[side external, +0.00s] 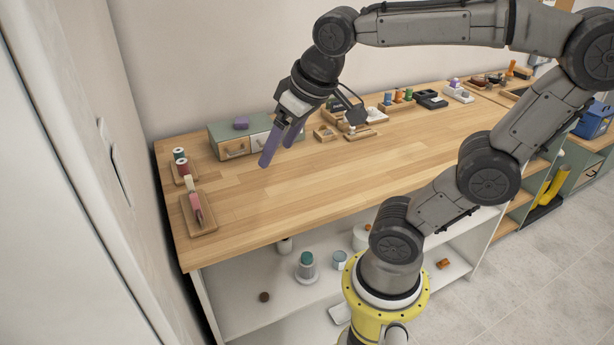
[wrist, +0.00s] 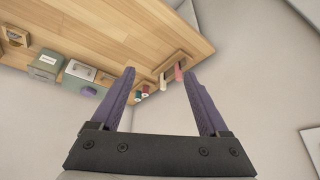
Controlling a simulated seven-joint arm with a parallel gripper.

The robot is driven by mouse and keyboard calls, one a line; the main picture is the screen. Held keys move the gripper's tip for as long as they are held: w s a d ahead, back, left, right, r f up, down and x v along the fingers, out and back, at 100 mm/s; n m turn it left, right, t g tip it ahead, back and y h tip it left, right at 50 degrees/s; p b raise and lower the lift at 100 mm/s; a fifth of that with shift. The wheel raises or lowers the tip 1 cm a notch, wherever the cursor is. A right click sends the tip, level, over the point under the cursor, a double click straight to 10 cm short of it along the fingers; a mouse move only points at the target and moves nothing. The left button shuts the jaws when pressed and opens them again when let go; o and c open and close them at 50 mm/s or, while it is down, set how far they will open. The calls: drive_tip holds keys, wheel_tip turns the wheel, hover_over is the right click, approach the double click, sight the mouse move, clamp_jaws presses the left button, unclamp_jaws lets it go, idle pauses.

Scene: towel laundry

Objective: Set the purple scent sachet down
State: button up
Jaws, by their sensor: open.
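A small purple scent sachet (side external: 241,123) rests on top of a grey-green drawer box (side external: 217,136) at the back left of the wooden worktop. It also shows in the wrist view (wrist: 89,91), at the left, outside the span of the fingers. My gripper (side external: 278,154) has purple fingers. It is open and empty, in the air above the worktop and to the right of the sachet in the side view.
Thread spools (side external: 181,160) and a wooden tray (side external: 201,227) with a pink item stand at the worktop's left end. Small wooden holders (side external: 325,134) and other trays line the back. The front and middle of the worktop (side external: 330,180) are clear. Several items sit on the shelf below.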

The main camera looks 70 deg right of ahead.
drive_tip(key=s+a+f+n+y, duration=0.1)
drive_tip(key=s+a+f+n, duration=0.1)
drive_tip(key=s+f, duration=0.2)
drive_tip(key=shift+s+a, duration=0.35)
drive_tip(key=shift+s, duration=0.55)
idle(0.4)
